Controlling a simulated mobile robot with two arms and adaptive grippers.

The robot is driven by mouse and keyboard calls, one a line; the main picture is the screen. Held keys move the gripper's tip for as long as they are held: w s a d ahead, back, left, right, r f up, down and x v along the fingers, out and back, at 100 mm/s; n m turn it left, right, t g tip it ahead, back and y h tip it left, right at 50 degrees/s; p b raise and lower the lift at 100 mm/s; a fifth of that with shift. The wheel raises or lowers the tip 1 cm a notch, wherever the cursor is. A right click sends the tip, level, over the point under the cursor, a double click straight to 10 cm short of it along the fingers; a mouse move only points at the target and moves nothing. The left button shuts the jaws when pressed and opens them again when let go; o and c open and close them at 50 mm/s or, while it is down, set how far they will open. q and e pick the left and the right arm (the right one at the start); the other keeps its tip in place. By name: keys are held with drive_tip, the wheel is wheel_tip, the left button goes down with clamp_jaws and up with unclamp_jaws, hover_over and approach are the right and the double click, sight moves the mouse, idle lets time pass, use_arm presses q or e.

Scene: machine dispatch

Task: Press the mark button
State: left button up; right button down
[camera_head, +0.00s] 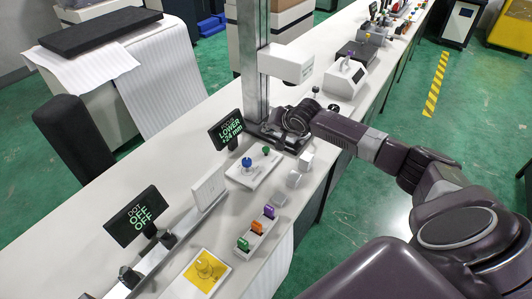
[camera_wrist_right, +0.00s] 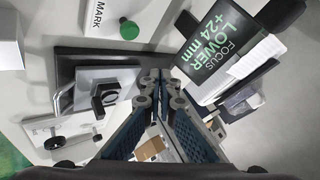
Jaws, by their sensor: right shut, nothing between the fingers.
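The mark button is a green round knob (camera_head: 266,151) on a white control plate (camera_head: 244,177), beside a blue knob (camera_head: 247,162). In the right wrist view the green knob (camera_wrist_right: 129,29) sits near the printed word MARK. My right gripper (camera_head: 262,134) is close to the foot of the metal column, behind the plate in the head view. In the right wrist view my right gripper (camera_wrist_right: 160,76) has its fingers together and empty, apart from the green knob. My left gripper is in neither view.
A screen (camera_head: 228,130) reading "FOCUS LOWER +24 mm" stands left of my gripper. The column (camera_head: 252,70) rises behind it. Small grey blocks (camera_head: 294,180), a tray with coloured pieces (camera_head: 257,231) and a yellow card (camera_head: 204,270) lie nearby on the white bench.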

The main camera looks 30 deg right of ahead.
drive_tip(key=b, duration=0.4)
hover_over(267, 149)
wheel_tip(267, 149, down, 4)
drive_tip(key=shift+s+f, duration=0.1)
drive_tip(key=shift+f, duration=0.9)
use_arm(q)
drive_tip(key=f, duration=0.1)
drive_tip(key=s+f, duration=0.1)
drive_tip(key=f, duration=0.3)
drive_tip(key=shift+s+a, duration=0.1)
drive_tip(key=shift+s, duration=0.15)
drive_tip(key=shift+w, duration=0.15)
use_arm(e)
drive_tip(key=shift+f, duration=0.15)
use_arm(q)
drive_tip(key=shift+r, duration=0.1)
use_arm(e)
drive_tip(key=shift+f, duration=0.25)
